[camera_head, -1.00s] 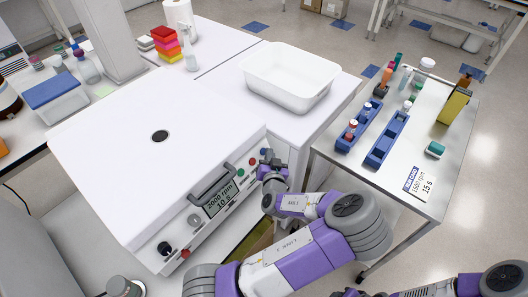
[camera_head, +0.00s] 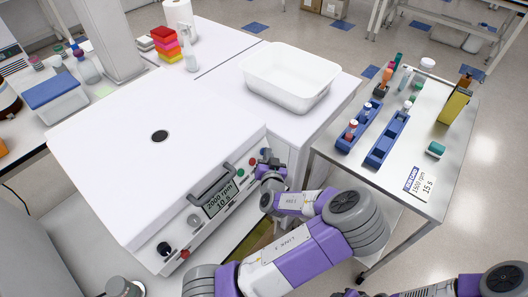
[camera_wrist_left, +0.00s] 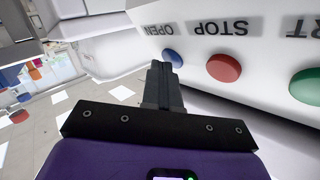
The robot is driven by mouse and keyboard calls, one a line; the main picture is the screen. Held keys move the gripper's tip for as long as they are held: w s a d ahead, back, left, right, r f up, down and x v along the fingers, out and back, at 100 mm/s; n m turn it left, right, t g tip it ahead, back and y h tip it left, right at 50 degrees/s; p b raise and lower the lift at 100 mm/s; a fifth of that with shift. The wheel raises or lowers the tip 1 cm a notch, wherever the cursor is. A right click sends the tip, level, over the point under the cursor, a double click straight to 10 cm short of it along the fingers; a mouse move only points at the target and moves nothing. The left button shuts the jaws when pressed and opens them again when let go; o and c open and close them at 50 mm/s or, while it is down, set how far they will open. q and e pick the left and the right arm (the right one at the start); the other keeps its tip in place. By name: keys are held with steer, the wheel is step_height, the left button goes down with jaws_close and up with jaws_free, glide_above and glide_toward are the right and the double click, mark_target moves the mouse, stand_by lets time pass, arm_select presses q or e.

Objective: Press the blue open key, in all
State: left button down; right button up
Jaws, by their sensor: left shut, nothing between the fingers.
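The blue open key (camera_wrist_left: 173,57) sits on the white front panel of a machine (camera_head: 110,150), beside the red stop key (camera_wrist_left: 223,68) and the green key (camera_wrist_left: 307,85). The word OPEN reads upside down above it in the left wrist view. My left gripper (camera_head: 268,165) is shut and empty at the right end of the panel. In the left wrist view its fingertips (camera_wrist_left: 160,68) are right by the blue key and overlap its lower left edge. I cannot tell whether they touch it. My right gripper is out of view.
A grey handle (camera_head: 212,184) and a display (camera_head: 220,199) are on the panel to the left of the keys. A steel cart (camera_head: 405,190) with blue racks (camera_head: 388,140) stands at the right. A white tub (camera_head: 290,78) sits behind.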

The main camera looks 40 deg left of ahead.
arm_select(q)
steer(key=shift+d, duration=0.1)
steer(key=shift+s+d+r+p, duration=0.1)
steer(key=shift+d+r+p, duration=0.2)
steer(key=shift+d, duration=0.3)
steer(key=d, duration=0.1)
steer(key=d+r+p, duration=0.1)
steer(key=d, duration=0.1)
steer(key=d+r+p, duration=0.1)
steer(key=shift+s+d, duration=0.15)
steer(key=shift+d, duration=0.1)
stand_by(0.9)
